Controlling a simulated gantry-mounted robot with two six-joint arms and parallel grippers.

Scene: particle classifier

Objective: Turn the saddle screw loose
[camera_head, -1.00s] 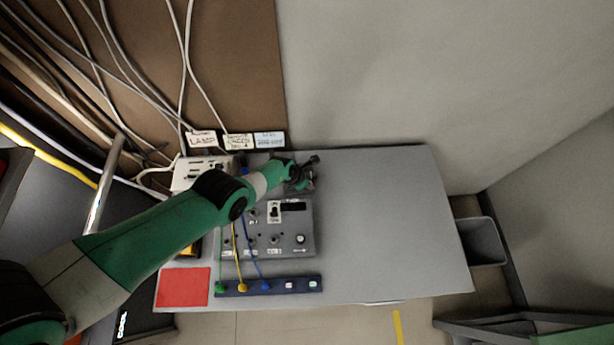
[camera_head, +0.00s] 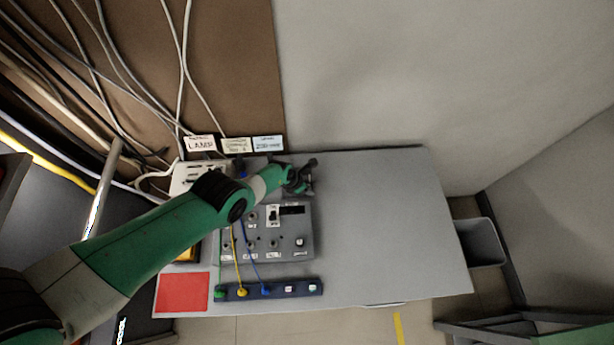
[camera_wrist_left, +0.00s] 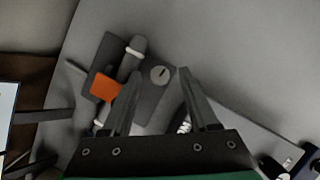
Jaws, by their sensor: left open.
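A round, light grey slotted screw head (camera_wrist_left: 160,76) shows in the left wrist view, on a dark block (camera_wrist_left: 152,100). A grey cylinder with pale bands (camera_wrist_left: 131,62) lies across the block beside the screw, and an orange tab (camera_wrist_left: 104,87) sits to its left. My left gripper (camera_wrist_left: 161,74) is open and empty, its fingertips appearing on either side of the screw head. I cannot tell how far above the screw they are. In the head view my left gripper (camera_head: 304,178) is over the back of the grey table, where it hides the screw.
A grey control panel (camera_head: 290,238) with knobs, a switch and cables stands in front of the gripper. A dark socket strip (camera_head: 300,288) and a red mat (camera_head: 182,292) lie at the table's front. The table's right half (camera_head: 390,220) is clear.

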